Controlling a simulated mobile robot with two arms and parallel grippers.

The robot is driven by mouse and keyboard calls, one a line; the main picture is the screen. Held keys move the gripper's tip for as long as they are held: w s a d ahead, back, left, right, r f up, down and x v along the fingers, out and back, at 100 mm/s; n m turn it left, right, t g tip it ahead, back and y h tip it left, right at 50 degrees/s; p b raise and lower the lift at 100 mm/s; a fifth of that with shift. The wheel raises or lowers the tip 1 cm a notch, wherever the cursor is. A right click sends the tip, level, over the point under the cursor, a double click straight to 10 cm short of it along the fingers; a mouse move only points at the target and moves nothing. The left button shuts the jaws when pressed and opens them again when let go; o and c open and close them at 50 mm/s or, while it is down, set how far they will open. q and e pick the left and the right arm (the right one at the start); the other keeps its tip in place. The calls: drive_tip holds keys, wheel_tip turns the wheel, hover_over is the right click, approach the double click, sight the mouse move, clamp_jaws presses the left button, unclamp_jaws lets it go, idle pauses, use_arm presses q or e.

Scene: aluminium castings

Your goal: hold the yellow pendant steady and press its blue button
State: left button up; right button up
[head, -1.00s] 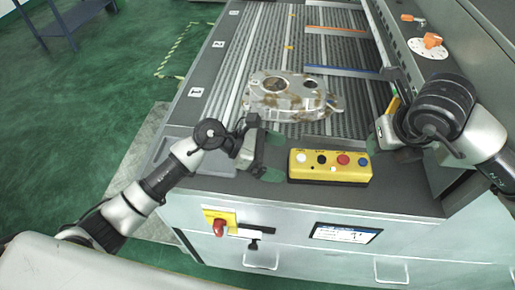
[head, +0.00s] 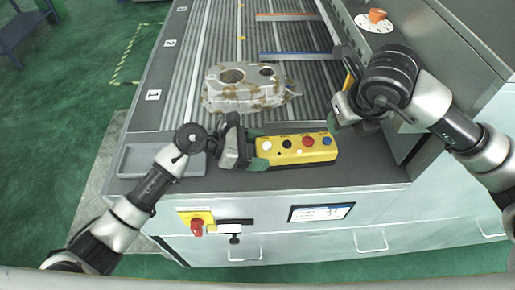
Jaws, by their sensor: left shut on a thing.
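The yellow pendant (head: 297,157) lies on the grey ledge at the front of the machine. It has a white, a black, a red and a blue button in a row. The blue button (head: 326,141) is at its right end and is uncovered. My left gripper (head: 257,148) is shut on the pendant's left end, with green fingertips against it. My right gripper (head: 340,120) is above and to the right of the blue button, apart from it as far as I can see. Its fingers are partly hidden by its own wrist, so its opening is unclear.
A metal casting (head: 245,92) lies on the ribbed conveyor bed behind the pendant. An empty grey tray (head: 135,160) is to the left of my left gripper. The front panel carries a red knob (head: 196,227) and a screen (head: 320,213). An orange knob (head: 376,15) is at upper right.

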clamp_jaws()
idle(1.6)
